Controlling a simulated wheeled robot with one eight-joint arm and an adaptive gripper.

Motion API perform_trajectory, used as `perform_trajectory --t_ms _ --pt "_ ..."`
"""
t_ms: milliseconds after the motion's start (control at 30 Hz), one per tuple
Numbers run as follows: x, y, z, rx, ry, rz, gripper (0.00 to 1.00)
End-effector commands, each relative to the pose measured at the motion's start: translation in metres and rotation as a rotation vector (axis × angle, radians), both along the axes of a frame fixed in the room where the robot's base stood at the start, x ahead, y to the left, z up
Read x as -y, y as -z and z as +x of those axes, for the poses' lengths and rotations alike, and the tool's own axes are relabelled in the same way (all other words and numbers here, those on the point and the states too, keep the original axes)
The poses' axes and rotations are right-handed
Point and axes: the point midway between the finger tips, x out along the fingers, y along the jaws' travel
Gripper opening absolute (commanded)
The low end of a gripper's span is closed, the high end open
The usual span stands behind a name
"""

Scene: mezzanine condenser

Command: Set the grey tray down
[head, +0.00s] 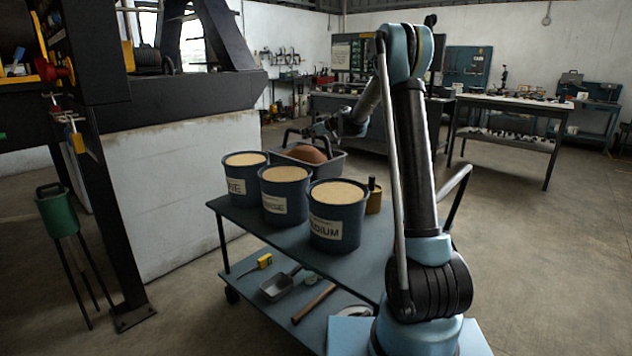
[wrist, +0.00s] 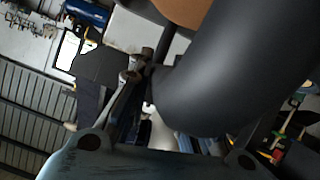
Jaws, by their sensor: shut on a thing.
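The grey tray (head: 336,164) is at the far end of the blue cart, behind the buckets, with a rounded brown mound (head: 306,153) in it. A dark bar handle (head: 287,136) rises at its left side. My gripper (head: 318,130) is above the tray, shut on its handle. In the wrist view my gripper (wrist: 135,78) is beside a thick dark curved bar (wrist: 225,75), with some of the brown mound (wrist: 185,12) above. The buckets hide the tray's underside, so I cannot tell whether it touches the cart.
Three blue buckets of pale grain, the nearest labelled MEDIUM (head: 338,222), stand on the cart (head: 285,240). A dark yellow can (head: 374,197) is beside them. A scoop (head: 279,286) and hammer (head: 314,303) lie on the lower shelf. Workbenches (head: 508,103) stand behind.

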Motion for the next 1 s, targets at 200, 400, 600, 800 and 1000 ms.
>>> perform_trajectory --t_ms 200,400,600,800,1000 --pt "0.000 0.028 0.001 0.001 0.002 0.003 0.00" --pt "0.000 0.048 0.001 0.001 0.002 0.003 0.00" --pt "0.001 0.055 0.001 0.000 0.002 0.002 0.00" --pt "0.001 0.068 0.001 0.000 0.002 0.002 0.00" --pt "0.001 0.088 0.001 0.000 0.002 0.002 0.00"
